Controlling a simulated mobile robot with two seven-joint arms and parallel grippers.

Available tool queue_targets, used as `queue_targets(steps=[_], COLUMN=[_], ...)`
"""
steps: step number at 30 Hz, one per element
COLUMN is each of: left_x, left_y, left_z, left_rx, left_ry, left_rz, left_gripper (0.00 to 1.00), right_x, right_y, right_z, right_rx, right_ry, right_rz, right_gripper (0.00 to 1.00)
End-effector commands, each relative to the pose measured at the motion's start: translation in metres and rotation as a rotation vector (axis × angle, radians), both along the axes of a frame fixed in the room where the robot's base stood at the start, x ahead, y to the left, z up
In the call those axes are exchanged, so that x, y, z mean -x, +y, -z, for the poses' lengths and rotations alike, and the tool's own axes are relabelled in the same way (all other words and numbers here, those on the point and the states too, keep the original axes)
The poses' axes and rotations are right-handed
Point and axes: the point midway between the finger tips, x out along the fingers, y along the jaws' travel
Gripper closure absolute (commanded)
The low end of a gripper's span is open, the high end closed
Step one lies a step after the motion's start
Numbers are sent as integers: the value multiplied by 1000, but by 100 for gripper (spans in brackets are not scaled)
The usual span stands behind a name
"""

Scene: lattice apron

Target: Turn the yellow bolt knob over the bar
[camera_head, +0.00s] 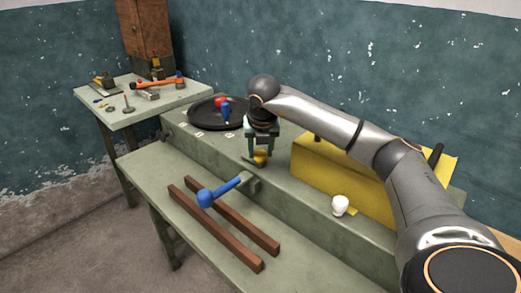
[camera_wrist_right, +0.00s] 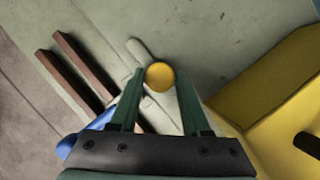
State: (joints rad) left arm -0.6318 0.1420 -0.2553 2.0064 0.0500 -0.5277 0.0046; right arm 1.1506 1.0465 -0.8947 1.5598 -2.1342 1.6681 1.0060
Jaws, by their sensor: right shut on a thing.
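The yellow bolt knob (camera_head: 261,157) is at the step of the green bench, below my right gripper (camera_head: 260,153). In the right wrist view the round yellow knob (camera_wrist_right: 160,76) sits between the tips of my right gripper (camera_wrist_right: 160,82), which is shut on it. A pale grey-green bar (camera_wrist_right: 138,52) runs beside and partly behind the knob; I cannot tell whether the knob is over it. The fingers hide part of the knob in the head view. My left gripper is not in view.
A blue-knobbed lever (camera_head: 222,190) juts out left of the knob, over two brown rails (camera_head: 230,225). A yellow block (camera_head: 345,178) and a white knob (camera_head: 340,205) stand to the right. A black round tray (camera_head: 205,112) lies behind. A side table (camera_head: 120,118) holds tools.

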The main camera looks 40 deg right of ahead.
Motion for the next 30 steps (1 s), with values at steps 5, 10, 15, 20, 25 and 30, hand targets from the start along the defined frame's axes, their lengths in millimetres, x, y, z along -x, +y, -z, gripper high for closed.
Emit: queue_targets(steps=[5, 10, 15, 20, 25, 30], left_x=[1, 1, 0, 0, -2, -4], left_y=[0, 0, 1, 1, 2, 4], left_z=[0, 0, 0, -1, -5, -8], left_rx=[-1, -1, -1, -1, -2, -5], left_ry=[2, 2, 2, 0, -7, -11], left_rz=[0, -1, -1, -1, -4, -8], left_gripper=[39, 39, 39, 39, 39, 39], right_x=[0, 0, 1, 1, 1, 1], right_y=[0, 0, -1, -2, -3, -4], right_z=[0, 0, -1, -1, -1, -2], right_rx=[0, 0, 0, 0, 1, 0], right_ry=[0, 0, 0, 0, -1, -1], right_rz=[0, -10, -56, -150, -295, -456], right_gripper=[100, 100, 100, 100, 100, 100])
